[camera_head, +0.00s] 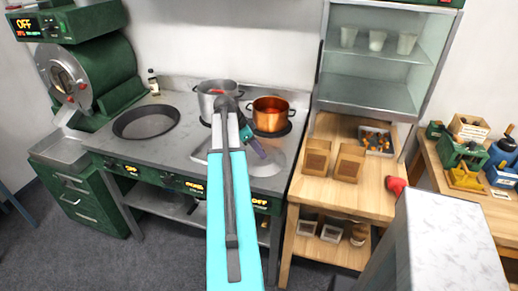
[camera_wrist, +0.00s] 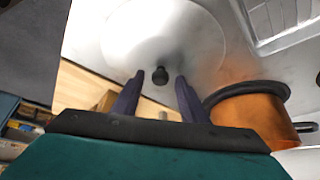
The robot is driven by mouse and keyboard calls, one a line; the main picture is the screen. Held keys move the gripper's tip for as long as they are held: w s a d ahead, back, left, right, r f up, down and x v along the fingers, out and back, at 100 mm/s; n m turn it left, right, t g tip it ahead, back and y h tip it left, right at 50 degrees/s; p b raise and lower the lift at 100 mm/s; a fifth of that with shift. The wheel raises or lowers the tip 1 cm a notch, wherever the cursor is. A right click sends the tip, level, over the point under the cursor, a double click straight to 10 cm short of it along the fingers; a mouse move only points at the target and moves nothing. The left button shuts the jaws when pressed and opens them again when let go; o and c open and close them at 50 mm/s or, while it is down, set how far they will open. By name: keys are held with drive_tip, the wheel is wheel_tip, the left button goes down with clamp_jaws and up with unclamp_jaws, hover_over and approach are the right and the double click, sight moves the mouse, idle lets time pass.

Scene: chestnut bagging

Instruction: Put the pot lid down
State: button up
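The pot lid (camera_wrist: 185,35) is a round silver disc with a small black knob (camera_wrist: 160,75). It lies on the steel stove top, in front of the copper pot. In the head view the lid (camera_head: 270,167) is partly hidden by my arm and gripper. My gripper (camera_head: 260,152) is over the lid. In the wrist view the dark fingers of my gripper (camera_wrist: 160,78) are spread, with the knob between their tips and a gap on each side. The fingers do not touch the knob.
The copper pot (camera_head: 270,115) with red contents stands on a burner close behind the lid. A steel pot (camera_head: 213,97) stands to its left, and a dark pan (camera_head: 146,121) farther left. A wooden counter (camera_head: 340,197) with two wooden boxes adjoins on the right.

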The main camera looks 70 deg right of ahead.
drive_tip(key=shift+r, duration=0.15)
drive_tip(key=b+v, duration=0.2)
drive_tip(key=v, duration=1)
idle(0.8)
